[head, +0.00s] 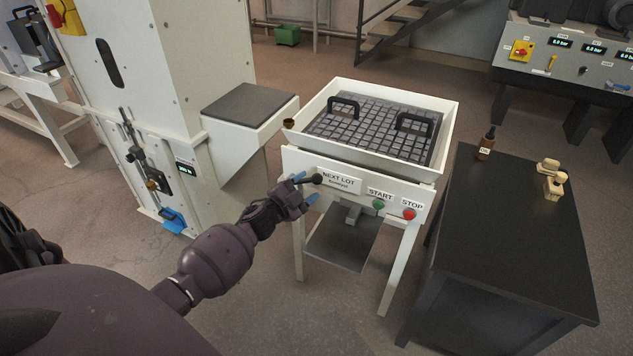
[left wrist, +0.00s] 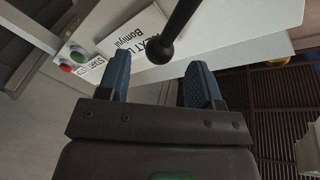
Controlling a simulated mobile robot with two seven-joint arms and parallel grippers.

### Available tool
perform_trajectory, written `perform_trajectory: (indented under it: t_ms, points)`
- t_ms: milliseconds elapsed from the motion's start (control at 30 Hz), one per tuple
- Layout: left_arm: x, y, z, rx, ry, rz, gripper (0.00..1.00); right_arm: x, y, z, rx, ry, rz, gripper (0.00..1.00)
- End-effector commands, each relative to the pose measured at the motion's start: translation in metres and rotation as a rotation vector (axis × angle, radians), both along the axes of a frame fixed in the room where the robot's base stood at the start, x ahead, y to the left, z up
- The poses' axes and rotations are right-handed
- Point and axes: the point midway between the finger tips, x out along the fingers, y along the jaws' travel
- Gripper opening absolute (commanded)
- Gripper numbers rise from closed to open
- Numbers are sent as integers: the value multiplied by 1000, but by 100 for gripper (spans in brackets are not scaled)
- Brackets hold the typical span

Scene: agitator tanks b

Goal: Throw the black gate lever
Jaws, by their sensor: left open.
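The black gate lever (head: 318,179) is on the front of the white sieve-topped machine (head: 440,165), beside the NEXT LOT plate (head: 340,180). In the left wrist view the lever (left wrist: 178,25) is a dark rod ending in a round knob. My left gripper (head: 306,188) is open, with its blue fingertips close to the lever. In the left wrist view the knob appears in the gap between the fingertips of the left gripper (left wrist: 160,78). I cannot tell whether either finger touches it. My right gripper is not in view.
The green START button (head: 379,204) and red STOP button (head: 409,214) are right of the lever. A dark table (head: 510,240) with a brown bottle (head: 486,145) and wooden pieces (head: 552,180) stands at right. A tall white cabinet (head: 190,60) stands at left. Open floor lies in front.

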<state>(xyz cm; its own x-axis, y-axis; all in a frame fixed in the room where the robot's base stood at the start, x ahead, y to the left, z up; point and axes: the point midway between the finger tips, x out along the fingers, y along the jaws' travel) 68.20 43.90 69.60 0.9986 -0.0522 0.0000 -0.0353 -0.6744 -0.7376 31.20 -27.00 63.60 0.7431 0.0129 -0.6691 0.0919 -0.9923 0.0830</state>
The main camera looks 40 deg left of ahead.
Motion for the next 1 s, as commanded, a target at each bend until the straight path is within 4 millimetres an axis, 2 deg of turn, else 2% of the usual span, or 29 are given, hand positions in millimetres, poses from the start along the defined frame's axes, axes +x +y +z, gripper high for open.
perform_trajectory:
  t_ms: [100, 300, 700, 1000]
  points:
    - [17, -1, -3, 2, 3, -1, 59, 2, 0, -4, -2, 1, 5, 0]
    - [33, -2, -2, 1, 2, -1, 59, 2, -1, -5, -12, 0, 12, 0]
    - [38, -2, 0, 1, 0, 0, 58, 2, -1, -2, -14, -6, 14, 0]
    - [37, -2, 0, 1, 0, 0, 12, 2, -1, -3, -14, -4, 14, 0]
